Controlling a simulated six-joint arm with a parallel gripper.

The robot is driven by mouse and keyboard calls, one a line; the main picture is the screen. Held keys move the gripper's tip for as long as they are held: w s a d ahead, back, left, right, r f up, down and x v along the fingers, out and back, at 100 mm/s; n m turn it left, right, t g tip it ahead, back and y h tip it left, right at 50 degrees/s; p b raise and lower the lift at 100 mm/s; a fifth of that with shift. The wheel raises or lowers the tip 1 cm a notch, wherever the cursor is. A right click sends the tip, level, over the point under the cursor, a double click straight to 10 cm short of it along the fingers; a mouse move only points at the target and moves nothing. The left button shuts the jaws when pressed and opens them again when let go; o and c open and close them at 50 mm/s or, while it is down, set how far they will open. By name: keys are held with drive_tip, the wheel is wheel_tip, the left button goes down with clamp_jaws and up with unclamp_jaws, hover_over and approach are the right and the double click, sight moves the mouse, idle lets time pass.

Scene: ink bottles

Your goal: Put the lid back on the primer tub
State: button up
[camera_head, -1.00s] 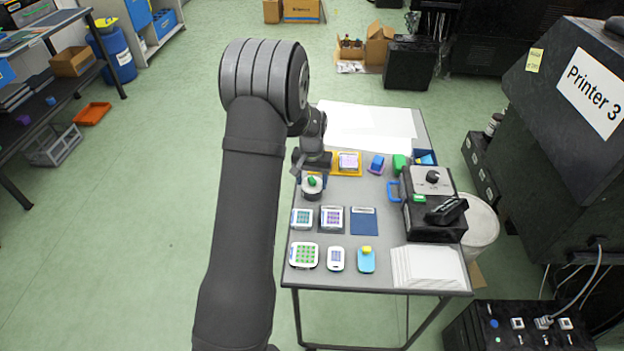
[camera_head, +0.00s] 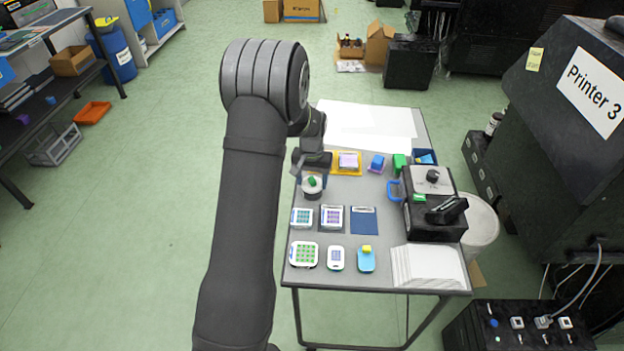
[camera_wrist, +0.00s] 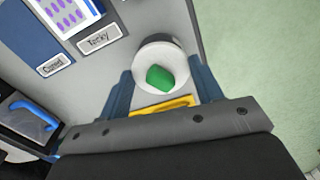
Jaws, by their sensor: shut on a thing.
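The lid (camera_head: 318,186), a pale disc with a green knob, is at the left edge of the table. It also shows in the wrist view (camera_wrist: 172,52), seen from above. My gripper (camera_head: 312,178) is over it with blue fingers on both sides. In the wrist view my gripper (camera_wrist: 164,82) has its fingers shut on the lid, the knob between them. A dark round body, seemingly the primer tub (camera_head: 312,195), shows right under the lid. I cannot tell whether the lid is seated or slightly above it. A yellow bar (camera_wrist: 162,107) shows between the fingers.
A yellow tray (camera_head: 338,172) stands just right of my gripper. Sample cards (camera_head: 301,218) and a blue board (camera_head: 363,221) lie nearer the front. A black device (camera_head: 430,222) stands on the right. White sheets (camera_head: 370,125) cover the back.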

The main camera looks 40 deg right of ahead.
drive_tip(key=o, duration=1.4)
drive_tip(key=shift+c, duration=0.2)
drive_tip(key=shift+r, duration=3.5)
clamp_jaws()
